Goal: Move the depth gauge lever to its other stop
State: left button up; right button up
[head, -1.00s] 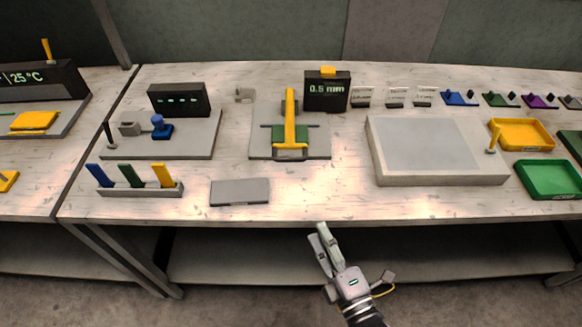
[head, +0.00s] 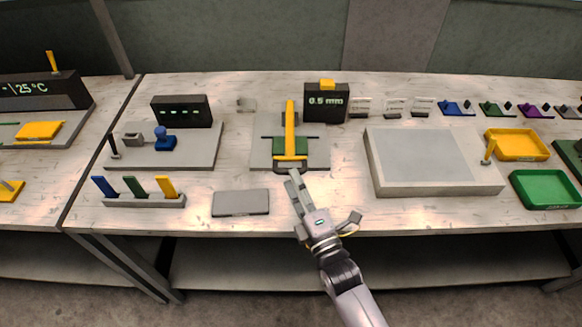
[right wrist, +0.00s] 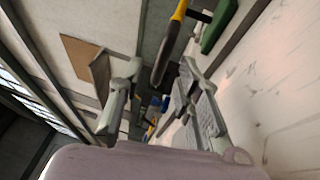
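The dark gauge box (head: 326,103) reads "0.5 mm" and stands at the back of the middle table, with a short yellow piece (head: 327,84) on top. I cannot tell for sure whether that piece is the depth gauge lever. In front of it to the left, a long yellow arm (head: 290,128) lies over a green block (head: 290,146) on a grey plate. My right gripper (head: 294,181) is just in front of this plate, apart from the yellow arm. The right wrist view shows its fingers (right wrist: 160,92) spread and empty, with a yellow, dark-ended bar (right wrist: 178,22) beyond. My left gripper is out of view.
A large grey slab (head: 430,160) stands to the right, with yellow (head: 517,145) and green (head: 545,188) trays beyond. A flat grey plate (head: 241,203) and a rack of coloured handles (head: 145,201) lie to the left. Small white cards stand right of the gauge box.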

jog(key=shift+x, duration=1.8)
jog(key=shift+c, duration=0.5)
grip_shut()
jog(key=shift+r, duration=0.1)
